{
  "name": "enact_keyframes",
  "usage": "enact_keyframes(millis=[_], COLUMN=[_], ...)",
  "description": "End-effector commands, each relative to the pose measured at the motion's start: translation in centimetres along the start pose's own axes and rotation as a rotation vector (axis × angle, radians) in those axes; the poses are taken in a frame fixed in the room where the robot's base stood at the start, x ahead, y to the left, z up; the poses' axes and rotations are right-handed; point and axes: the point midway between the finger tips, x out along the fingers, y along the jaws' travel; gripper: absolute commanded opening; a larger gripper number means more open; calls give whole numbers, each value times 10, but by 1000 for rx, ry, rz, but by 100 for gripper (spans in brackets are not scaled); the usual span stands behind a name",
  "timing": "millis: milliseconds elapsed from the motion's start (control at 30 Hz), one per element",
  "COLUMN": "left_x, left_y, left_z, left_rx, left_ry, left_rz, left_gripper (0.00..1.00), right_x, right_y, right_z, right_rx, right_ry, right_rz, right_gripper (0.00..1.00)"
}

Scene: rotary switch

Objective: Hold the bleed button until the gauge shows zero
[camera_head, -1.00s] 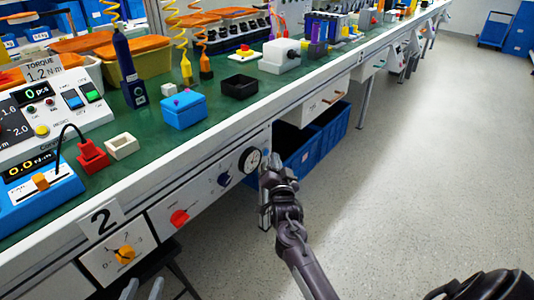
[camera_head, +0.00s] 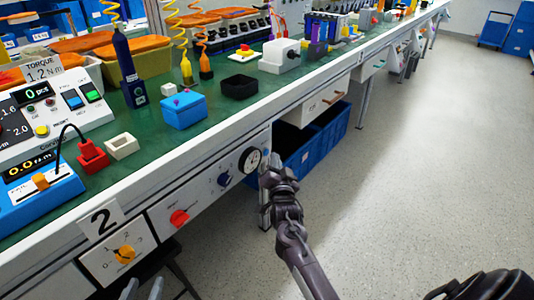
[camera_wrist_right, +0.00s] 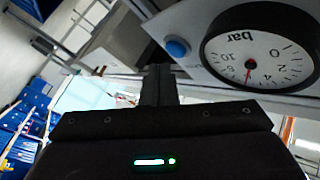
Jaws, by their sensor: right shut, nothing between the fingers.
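The round gauge (camera_head: 251,160) sits on the bench's front panel, with a white dial marked "bar". A round blue button (camera_wrist_right: 177,47) sits beside the gauge there; in the head view my right gripper mostly hides that spot. My right gripper (camera_head: 270,172) is shut and empty in front of the panel, its fingertips (camera_wrist_right: 160,68) close to the button. I cannot tell whether they touch. My left gripper's grey tips (camera_head: 143,290) show apart at the bottom edge.
A dark blue knob (camera_head: 224,179), a red knob (camera_head: 179,217) and an orange rotary knob (camera_head: 125,254) are on the front panels. The bench (camera_head: 215,113) holds boxes and instruments. Blue bins (camera_head: 318,140) stand beneath it.

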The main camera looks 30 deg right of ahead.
Motion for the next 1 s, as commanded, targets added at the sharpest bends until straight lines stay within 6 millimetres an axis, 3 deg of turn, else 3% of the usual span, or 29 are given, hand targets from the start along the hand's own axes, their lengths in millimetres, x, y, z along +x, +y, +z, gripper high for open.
enact_keyframes(millis=[1000], left_x=[0], left_y=[0], left_z=[3], left_rx=[0], left_ry=[0], left_rz=[0], left_gripper=[36], right_x=[8], right_y=[-6], right_z=[6], right_rx=[0], right_ry=[0], right_rz=[0], right_gripper=[0])
